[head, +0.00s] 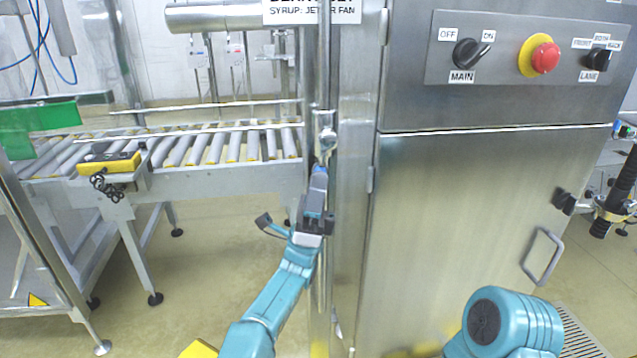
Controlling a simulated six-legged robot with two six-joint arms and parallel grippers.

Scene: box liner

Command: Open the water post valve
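A slim vertical metal pipe (323,60) runs beside the steel cabinet, with a rounded metal fitting (326,138) on it. I cannot tell if this is the water post valve; no label for it shows. My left gripper (319,172) points up just below the fitting, in front of the pipe. It is seen edge-on, so its finger gap and any contact are unclear. At the right edge stands a metal and black fitting (612,207) with a ribbed black grip, partly cut off. My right arm shows at the bottom right; its gripper is not in view.
A steel cabinet (450,230) fills the middle right, with a MAIN knob (470,53), red emergency button (545,57), LANE knob (598,59) and door handle (543,255). A roller conveyor (215,147) lies at left. Open floor (215,260) shows below it.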

